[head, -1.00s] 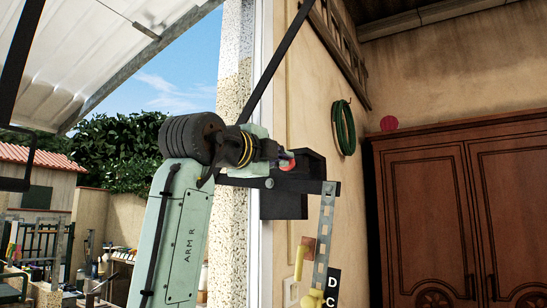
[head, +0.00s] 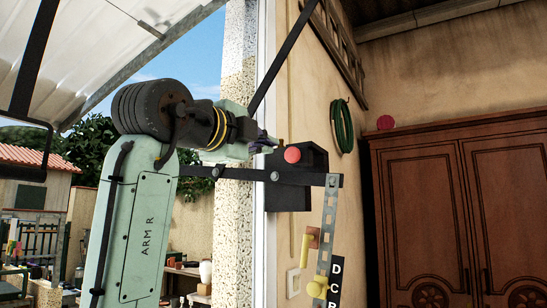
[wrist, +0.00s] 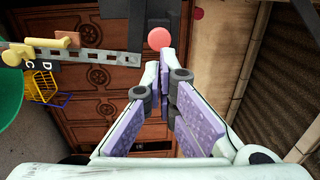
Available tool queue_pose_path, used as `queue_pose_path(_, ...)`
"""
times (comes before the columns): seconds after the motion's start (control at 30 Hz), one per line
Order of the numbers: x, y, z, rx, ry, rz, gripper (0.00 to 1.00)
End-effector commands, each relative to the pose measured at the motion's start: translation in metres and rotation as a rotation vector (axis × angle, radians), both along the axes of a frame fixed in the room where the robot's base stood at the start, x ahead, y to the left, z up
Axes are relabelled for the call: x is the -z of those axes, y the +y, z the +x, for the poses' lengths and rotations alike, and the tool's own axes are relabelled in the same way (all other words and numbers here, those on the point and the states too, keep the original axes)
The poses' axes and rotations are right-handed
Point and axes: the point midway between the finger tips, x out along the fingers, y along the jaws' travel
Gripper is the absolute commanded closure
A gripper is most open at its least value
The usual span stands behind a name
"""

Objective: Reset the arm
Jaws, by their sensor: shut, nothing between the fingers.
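My gripper (head: 262,145) is at the end of the green arm, its fingers beside the black wall box (head: 300,195) in the head view. A red round button (head: 292,155) shows on that box, just right of the fingertips. In the wrist view my purple-padded fingers (wrist: 167,82) are shut and empty, and the red button (wrist: 160,38) is beyond their tips. A gap shows between the fingertips and the button in the head view. The white tilt door (head: 110,40) is raised overhead at upper left.
A perforated metal bar (head: 328,225) with a yellow handle (head: 306,255) and lettered plate (head: 335,280) hangs beside the box. A dark diagonal bar (head: 285,50) runs above.

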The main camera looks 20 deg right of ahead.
Motion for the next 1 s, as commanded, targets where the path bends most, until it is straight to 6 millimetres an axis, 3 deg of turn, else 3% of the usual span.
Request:
queue_pose_path(0.1, 0.003, 0.017, -0.014, -0.001, -0.004, -0.001, 1.00)
queue_pose_path(0.3, 0.002, 0.028, -0.023, 0.000, -0.003, 0.000, 1.00)
queue_pose_path(0.57, 0.002, 0.031, -0.023, -0.003, -0.001, -0.006, 1.00)
queue_pose_path(0.67, 0.006, 0.046, -0.009, -0.031, 0.008, -0.065, 1.00)
queue_pose_path(0.77, 0.013, 0.087, 0.017, -0.101, 0.016, -0.216, 1.00)
queue_pose_path(0.87, 0.025, 0.153, 0.043, -0.194, 0.005, -0.431, 1.00)
queue_pose_path(0.9, 0.031, 0.183, 0.049, -0.231, -0.009, -0.523, 1.00)
queue_pose_path(1.0, 0.049, 0.259, 0.053, -0.313, -0.064, -0.736, 1.00)
